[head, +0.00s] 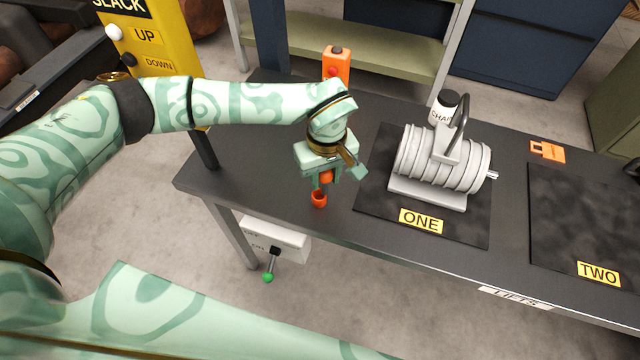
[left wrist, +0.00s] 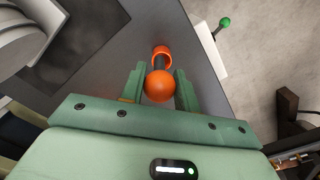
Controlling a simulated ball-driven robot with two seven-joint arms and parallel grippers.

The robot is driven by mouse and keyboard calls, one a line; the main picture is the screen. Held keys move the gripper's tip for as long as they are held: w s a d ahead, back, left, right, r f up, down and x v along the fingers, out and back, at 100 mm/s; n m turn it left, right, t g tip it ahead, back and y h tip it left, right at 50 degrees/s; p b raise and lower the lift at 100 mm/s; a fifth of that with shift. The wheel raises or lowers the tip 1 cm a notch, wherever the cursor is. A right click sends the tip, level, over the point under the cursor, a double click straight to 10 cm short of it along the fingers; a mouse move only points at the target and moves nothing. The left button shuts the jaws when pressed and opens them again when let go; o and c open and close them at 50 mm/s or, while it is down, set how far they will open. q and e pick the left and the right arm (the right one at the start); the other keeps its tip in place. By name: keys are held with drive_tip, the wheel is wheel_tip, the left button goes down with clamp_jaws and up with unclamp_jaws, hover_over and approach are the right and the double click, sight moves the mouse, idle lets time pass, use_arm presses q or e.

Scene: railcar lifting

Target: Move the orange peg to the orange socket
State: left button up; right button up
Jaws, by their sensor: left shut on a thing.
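The orange peg has a round orange head (left wrist: 159,86) and a dark shaft; its head also shows in the head view (head: 326,177). My left gripper (head: 328,180) points down near the table's front edge, shut on the peg. The orange socket (head: 319,199) is a small ring on the tabletop, directly below the peg. In the left wrist view the socket ring (left wrist: 161,53) lies beyond the peg's head, with the shaft running toward it. I cannot tell whether the shaft's tip is inside the ring or just above it. My right gripper is not in view.
A grey ribbed drum with a handle (head: 440,160) stands on the dark mat ONE, right of my left gripper. Mat TWO (head: 590,220) is empty where visible. A flat orange piece (head: 547,151) lies behind it.

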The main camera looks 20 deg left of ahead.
use_arm(q)
drive_tip(key=shift+w+a+f, duration=0.2)
drive_tip(key=shift+a+f, duration=0.3)
drive_tip(key=shift+f, duration=0.05)
drive_tip(key=f, duration=0.2)
drive_tip(key=f+b, duration=0.1)
drive_tip(key=shift+a+f, duration=0.2)
drive_tip(key=shift+f, duration=0.15)
drive_tip(key=shift+w, duration=0.1)
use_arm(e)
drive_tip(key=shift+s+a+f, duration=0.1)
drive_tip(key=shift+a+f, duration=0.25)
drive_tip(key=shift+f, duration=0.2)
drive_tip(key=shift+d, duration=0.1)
use_arm(q)
drive_tip(key=o, duration=1)
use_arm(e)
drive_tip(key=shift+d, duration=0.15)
